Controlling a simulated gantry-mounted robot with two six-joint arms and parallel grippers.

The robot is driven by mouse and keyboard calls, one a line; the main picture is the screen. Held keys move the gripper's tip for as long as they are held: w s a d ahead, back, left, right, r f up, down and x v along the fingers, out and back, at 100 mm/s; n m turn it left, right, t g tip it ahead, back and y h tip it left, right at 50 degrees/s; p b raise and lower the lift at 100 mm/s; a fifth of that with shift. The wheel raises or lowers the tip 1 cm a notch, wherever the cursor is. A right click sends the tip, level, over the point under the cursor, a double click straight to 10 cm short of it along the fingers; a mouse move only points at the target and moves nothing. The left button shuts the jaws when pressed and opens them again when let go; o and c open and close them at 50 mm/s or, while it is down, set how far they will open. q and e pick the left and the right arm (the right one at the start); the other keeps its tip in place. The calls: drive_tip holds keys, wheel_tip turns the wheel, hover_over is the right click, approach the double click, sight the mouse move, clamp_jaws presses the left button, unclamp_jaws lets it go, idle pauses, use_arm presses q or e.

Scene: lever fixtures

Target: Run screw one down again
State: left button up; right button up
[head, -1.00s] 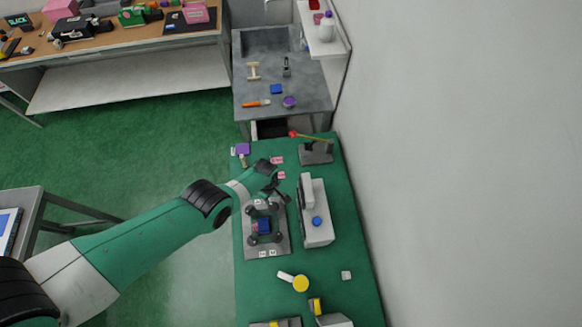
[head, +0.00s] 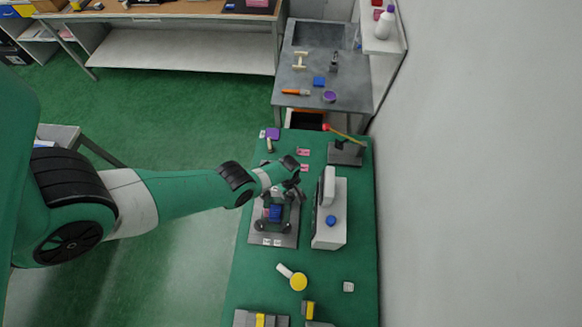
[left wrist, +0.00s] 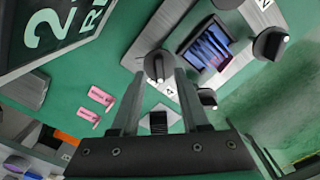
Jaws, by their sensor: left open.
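The grey screw plate (head: 273,238) lies on the green bench and carries dark knob-headed screws around a blue block (head: 276,212). In the left wrist view the blue block (left wrist: 207,50) shows in a dark frame between the knobs. My left gripper (head: 294,190) is over the plate's far right corner. In the left wrist view my left gripper (left wrist: 160,76) is open, and a dark knob (left wrist: 155,65) shows between its fingertips. A small numbered tag (left wrist: 168,92) lies beside that knob; its digit is hard to read. I cannot tell whether the fingers touch the knob. My right gripper is out of view.
A pale box with a blue button (head: 331,221) stands close right of the plate. A lever fixture (head: 346,152) stands at the far end. Pink tags (head: 303,152) lie beyond the gripper.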

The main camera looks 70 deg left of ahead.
use_arm(q)
wheel_tip(320, 180, down, 2)
drive_tip(key=shift+f+b, duration=0.1)
drive_tip(key=shift+b, duration=0.4)
clamp_jaws()
